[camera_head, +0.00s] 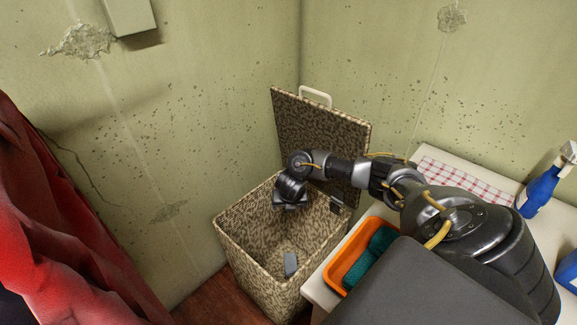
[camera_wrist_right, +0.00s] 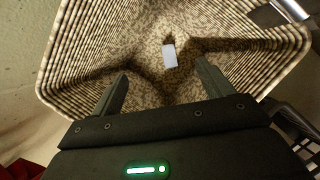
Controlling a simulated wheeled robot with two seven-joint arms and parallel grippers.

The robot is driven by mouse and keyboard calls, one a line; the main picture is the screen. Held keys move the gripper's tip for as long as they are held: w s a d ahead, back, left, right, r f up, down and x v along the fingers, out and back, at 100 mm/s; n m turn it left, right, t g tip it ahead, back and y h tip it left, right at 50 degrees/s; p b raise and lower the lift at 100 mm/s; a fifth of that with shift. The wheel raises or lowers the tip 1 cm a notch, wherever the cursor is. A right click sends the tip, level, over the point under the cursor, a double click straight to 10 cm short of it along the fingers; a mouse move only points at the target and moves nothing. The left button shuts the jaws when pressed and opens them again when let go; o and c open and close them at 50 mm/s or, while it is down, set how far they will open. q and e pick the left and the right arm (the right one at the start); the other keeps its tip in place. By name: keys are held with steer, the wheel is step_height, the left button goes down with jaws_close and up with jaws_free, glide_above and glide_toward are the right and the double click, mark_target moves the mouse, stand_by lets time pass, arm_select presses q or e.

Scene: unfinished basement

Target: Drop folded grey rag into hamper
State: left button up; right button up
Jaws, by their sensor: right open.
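The hamper (camera_head: 252,262) is a tall brown patterned basket in the wall corner, with its lid (camera_head: 335,127) standing open at the back. The folded grey rag (camera_head: 290,263) lies low inside it; it also shows in the right wrist view (camera_wrist_right: 169,55) as a small pale rectangle on the hamper's bottom. My right gripper (camera_head: 290,203) is over the hamper's opening, pointing down. In the right wrist view its two fingers (camera_wrist_right: 160,88) are apart with nothing between them, and the rag lies well below. My left gripper is not in view.
A white table (camera_head: 320,293) stands right of the hamper, bearing an orange tray (camera_head: 337,266) with teal cloths (camera_head: 368,263), a red checked cloth (camera_head: 458,178) and blue spray bottles (camera_head: 541,190). Red fabric (camera_head: 60,230) hangs at the left. Walls close in behind the hamper.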

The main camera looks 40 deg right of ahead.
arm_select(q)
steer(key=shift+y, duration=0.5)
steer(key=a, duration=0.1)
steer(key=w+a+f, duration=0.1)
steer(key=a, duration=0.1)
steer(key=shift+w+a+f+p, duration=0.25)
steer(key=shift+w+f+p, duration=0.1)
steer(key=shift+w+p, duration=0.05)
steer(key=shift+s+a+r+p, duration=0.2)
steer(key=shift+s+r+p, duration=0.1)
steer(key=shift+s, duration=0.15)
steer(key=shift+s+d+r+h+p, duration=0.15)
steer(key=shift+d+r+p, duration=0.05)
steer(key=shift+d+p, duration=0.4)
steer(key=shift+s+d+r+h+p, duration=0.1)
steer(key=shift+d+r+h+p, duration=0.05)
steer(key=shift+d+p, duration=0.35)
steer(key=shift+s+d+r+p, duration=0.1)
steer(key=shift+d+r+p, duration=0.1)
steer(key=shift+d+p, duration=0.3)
arm_select(e)
steer(key=v, duration=1)
steer(key=shift+r, duration=0.15)
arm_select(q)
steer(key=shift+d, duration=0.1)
arm_select(e)
steer(key=shift+s+a+r, duration=0.1)
steer(key=shift+a, duration=0.05)
